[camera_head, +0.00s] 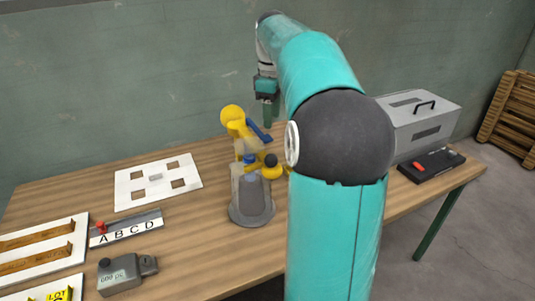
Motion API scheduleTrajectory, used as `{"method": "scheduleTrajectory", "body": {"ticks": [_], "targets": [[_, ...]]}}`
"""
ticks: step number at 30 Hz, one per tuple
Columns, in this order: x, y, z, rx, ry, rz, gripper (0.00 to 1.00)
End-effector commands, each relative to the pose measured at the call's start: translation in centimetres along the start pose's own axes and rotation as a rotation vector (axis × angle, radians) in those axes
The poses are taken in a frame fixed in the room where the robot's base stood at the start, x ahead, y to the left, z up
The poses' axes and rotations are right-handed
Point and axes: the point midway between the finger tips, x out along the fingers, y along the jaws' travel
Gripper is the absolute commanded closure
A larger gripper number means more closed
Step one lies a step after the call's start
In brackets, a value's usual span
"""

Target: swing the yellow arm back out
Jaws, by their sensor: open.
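The yellow arm (234,117) belongs to a device with a grey round stand (253,201) in the middle of the wooden table. Its yellow part rises up and to the left, behind the stand. A dark knob (271,161) and a blue part (258,131) sit close to it. My gripper (267,111) points down above the table, just behind and right of the yellow arm's upper end. It is open, and nothing shows between its fingers. My teal arm hides the table to the right of the device. I cannot tell if gripper and device touch.
A white plate with square holes (136,195) lies left. The wall is behind.

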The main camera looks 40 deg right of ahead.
Motion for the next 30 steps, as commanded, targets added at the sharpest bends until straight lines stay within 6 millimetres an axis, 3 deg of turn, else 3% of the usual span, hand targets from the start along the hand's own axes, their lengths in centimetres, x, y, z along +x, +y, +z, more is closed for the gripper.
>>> {"method": "scheduleTrajectory", "body": {"ticks": [18, 30], "targets": [[11.2, -0.4, -0.1, -0.002, -0.001, -0.003, 0.52], [12.4, -0.5, -0.1, -0.003, 0.000, 0.000, 0.52]]}}
